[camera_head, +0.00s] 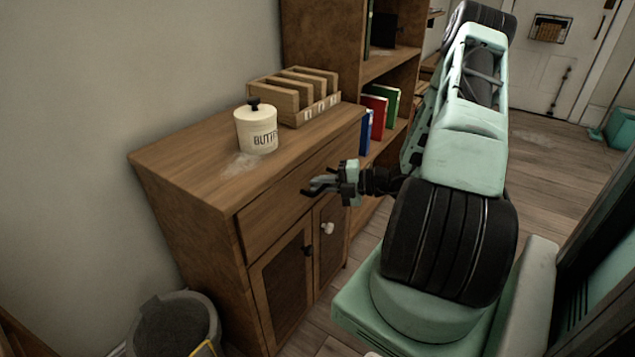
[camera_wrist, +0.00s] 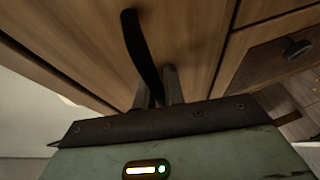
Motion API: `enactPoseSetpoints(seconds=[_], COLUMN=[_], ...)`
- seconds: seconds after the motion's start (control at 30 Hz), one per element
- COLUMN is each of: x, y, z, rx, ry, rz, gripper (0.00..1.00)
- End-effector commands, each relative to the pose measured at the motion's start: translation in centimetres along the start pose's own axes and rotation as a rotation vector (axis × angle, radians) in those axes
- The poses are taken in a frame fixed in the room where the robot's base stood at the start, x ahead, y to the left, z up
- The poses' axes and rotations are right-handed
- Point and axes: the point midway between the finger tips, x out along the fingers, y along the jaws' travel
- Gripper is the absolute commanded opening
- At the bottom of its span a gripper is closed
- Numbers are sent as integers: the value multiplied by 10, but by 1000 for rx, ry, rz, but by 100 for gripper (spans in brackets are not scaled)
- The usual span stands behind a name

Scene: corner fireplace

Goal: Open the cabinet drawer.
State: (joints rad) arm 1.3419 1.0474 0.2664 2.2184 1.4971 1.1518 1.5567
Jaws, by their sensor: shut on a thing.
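The wooden cabinet (camera_head: 190,195) stands against the wall, with one wide drawer (camera_head: 268,222) under its top and two doors below. The drawer front looks flush with the cabinet. My gripper (camera_head: 318,187) is at the drawer front, towards its right part. In the wrist view, the dark curved drawer handle (camera_wrist: 140,50) runs down between the two fingers of my gripper (camera_wrist: 157,90), which are shut on its lower end. The rest of the handle sticks out beyond the fingers. In the head view the handle is mostly hidden by my gripper.
A white lidded jar (camera_head: 257,132) and a wooden rack (camera_head: 300,97) stand on the cabinet top. The doors below have a dark knob (camera_head: 307,250) and a pale knob (camera_head: 328,228). A grey bin (camera_head: 175,325) stands at lower left. A bookshelf (camera_head: 392,65) adjoins behind.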

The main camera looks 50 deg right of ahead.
Motion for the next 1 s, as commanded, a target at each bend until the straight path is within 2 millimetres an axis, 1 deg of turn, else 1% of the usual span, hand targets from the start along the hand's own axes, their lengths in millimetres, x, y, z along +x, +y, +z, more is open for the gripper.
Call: enactPoseSetpoints(seconds=[0.03, 0.17, 0.4, 0.6, 0.7, 0.8, 1.0], x=[-8, -33, -93, -137, -153, -164, -175], y=[2, -1, -14, -26, -31, -34, -37], z=[-2, -13, -38, -56, -63, -68, -72], rx=[4, 5, 6, 2, 1, 1, -1], ry=[-3, -3, -5, -2, -2, -1, 0], rz=[-2, -2, -3, -3, -2, -2, 0], gripper=[0, 0, 0, 0, 0, 0, 0])
